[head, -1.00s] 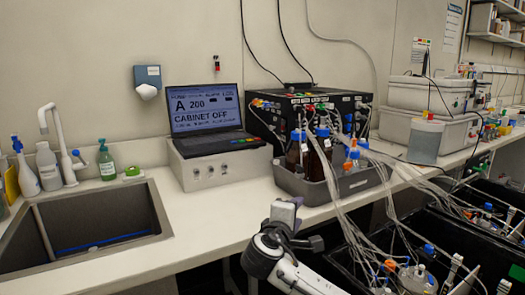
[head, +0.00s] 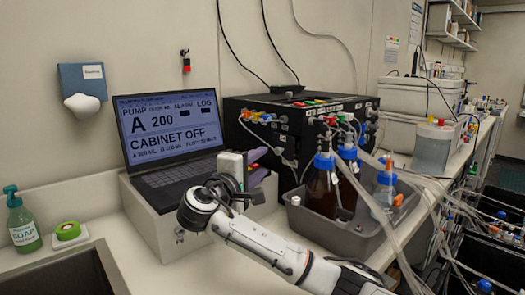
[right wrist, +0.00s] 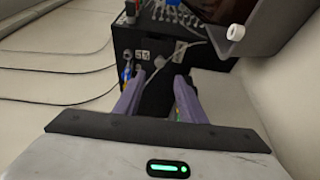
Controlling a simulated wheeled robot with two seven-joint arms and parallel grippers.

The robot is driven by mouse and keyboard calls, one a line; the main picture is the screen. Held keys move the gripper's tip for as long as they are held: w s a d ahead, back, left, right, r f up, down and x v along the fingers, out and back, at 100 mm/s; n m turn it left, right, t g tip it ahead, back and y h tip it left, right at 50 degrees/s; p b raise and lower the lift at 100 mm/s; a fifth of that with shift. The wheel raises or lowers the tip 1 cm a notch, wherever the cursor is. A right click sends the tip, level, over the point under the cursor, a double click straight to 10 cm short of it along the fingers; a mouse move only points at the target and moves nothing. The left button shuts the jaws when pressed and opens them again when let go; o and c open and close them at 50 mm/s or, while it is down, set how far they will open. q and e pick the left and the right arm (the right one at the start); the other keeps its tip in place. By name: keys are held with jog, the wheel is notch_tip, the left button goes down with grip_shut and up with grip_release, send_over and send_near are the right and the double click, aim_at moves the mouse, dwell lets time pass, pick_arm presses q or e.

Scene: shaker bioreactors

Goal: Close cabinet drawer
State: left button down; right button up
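No cabinet drawer can be clearly made out in either view. My right gripper (head: 262,165) is raised over the bench, in front of the laptop's right side and the black pump box. In the right wrist view its two purple fingers (right wrist: 158,95) stand apart with nothing between them, pointing toward the black box (right wrist: 150,50). The laptop (head: 170,130) is open on a pale box (head: 150,215) and its screen reads "CABINET OFF". My right arm hides part of the pale box's front. My left gripper is in neither view.
A grey tray (head: 312,225) with brown bottles and tubing stands right of my gripper. The black pump box (head: 300,125) stands behind. A soap bottle (head: 22,222) and the sink (head: 60,275) are at lower left. Tubes hang over the bench's right edge.

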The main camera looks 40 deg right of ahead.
aim_at(277, 152)
jog(key=x, duration=0.5)
jog(key=p+x, duration=0.1)
jog(key=x, duration=0.2)
jog(key=shift+s+d+r, duration=0.1)
jog(key=shift+s+d, duration=0.1)
jog(key=shift+d, duration=0.05)
jog(key=shift+w+d, duration=0.25)
jog(key=shift+d, duration=0.2)
grip_shut()
